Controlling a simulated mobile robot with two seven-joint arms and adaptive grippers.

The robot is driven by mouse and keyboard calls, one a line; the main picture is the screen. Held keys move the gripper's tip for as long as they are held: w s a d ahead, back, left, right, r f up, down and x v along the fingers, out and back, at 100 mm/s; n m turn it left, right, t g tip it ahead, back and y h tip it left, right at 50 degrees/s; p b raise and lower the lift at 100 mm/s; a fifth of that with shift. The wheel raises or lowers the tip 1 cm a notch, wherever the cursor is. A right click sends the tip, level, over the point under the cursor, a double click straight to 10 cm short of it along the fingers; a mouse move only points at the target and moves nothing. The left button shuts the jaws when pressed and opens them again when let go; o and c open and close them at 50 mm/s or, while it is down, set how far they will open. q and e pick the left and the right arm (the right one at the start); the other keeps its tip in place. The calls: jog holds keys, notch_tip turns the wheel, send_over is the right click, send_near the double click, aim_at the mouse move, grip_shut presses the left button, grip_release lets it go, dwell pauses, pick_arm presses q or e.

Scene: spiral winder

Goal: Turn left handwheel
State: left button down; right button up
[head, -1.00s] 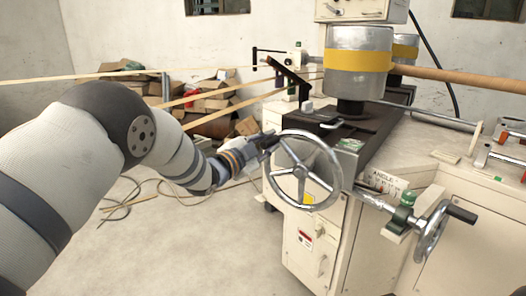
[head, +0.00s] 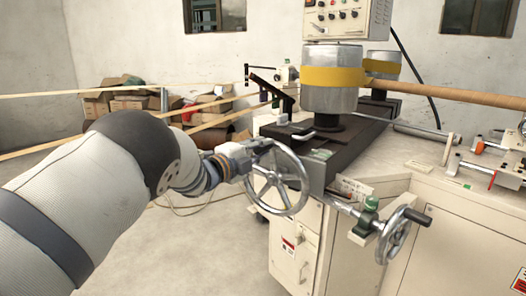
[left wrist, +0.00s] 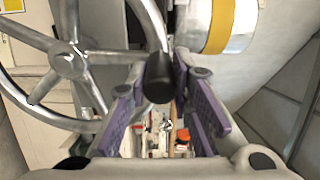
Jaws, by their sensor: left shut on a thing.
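The left handwheel (head: 298,204) is a spoked metal wheel on the front of the cream machine, left of centre in the head view. Its rim and hub (left wrist: 67,62) fill the upper left of the left wrist view. My left gripper (head: 262,147) is at the wheel's upper left rim. In the left wrist view, the purple-padded fingers of my left gripper (left wrist: 160,80) stand on both sides of the wheel's black handle (left wrist: 158,82), shut on it. The handle is mostly hidden by the gripper in the head view. My right gripper is not in view.
A smaller handwheel (head: 393,240) with a black handle sits to the right on the machine. A metal drum with a yellow band (head: 333,77) stands above. Boxes (head: 125,100) are piled at the back wall. Floor to the left is clear.

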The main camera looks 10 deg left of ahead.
pick_arm(q)
jog(key=shift+d+r, duration=0.1)
jog(key=shift+d, duration=0.1)
dwell(0.3)
jog(key=c, duration=1.4)
grip_release()
jog(key=shift+s+a, duration=0.2)
jog(key=shift+s, duration=0.05)
jog(key=v, duration=1.1)
jog(key=shift+s, duration=0.3)
